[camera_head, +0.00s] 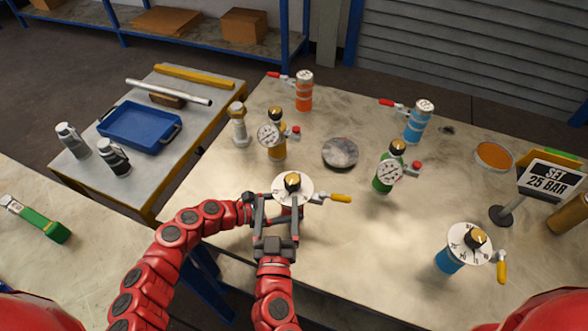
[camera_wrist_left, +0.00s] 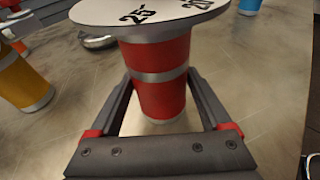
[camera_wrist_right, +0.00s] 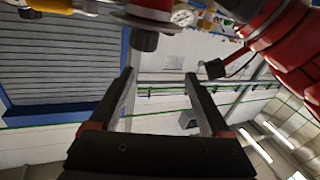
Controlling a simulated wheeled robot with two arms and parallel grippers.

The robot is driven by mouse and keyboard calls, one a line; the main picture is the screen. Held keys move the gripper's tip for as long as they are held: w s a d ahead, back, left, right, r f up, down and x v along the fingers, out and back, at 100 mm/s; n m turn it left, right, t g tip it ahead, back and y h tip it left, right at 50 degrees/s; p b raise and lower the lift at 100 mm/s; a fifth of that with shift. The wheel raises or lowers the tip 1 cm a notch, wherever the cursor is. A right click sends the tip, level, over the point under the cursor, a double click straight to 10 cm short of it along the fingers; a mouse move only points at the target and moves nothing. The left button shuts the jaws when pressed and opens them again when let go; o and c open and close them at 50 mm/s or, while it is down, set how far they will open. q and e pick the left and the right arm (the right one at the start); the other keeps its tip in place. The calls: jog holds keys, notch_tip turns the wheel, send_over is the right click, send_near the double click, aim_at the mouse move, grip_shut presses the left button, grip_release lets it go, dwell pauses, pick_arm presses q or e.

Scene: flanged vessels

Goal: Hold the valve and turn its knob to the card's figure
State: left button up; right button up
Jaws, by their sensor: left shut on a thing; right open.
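The valve has a round white dial (camera_head: 280,193), a dark and yellow knob (camera_head: 292,181) on top and a yellow lever (camera_head: 341,198). Its red body (camera_wrist_left: 160,88) shows in the left wrist view, with 25 and 20 on the dial above. My left gripper (camera_wrist_left: 160,90) is shut on that body, one finger on each side. My right gripper (camera_head: 277,206) is open and empty, in front of the dial. In the right wrist view the knob (camera_wrist_right: 145,42) lies above the open fingers, apart from them. The card (camera_head: 548,178) reads SET 25 BAR. The pointer's reading is unclear.
Other valves stand around: blue with a dial (camera_head: 452,258), green with a gauge (camera_head: 384,179), yellow with a gauge (camera_head: 277,146), orange (camera_head: 304,95) and blue (camera_head: 417,122). A blue tray (camera_head: 140,127) is on the left side table.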

aim_at(293, 174)
jog(key=w+d+m, duration=0.1)
jog(key=w, duration=0.3)
jog(key=w+d+f+h, duration=0.1)
jog(key=w, duration=0.3)
jog(key=w+d+m+h, duration=0.1)
jog(key=w, duration=0.3)
jog(key=shift+d+f+m+g, duration=0.25)
jog(key=shift+d+m+g, duration=0.05)
jog(key=shift+d+g, duration=0.1)
grip_shut()
jog(key=shift+a, duration=0.15)
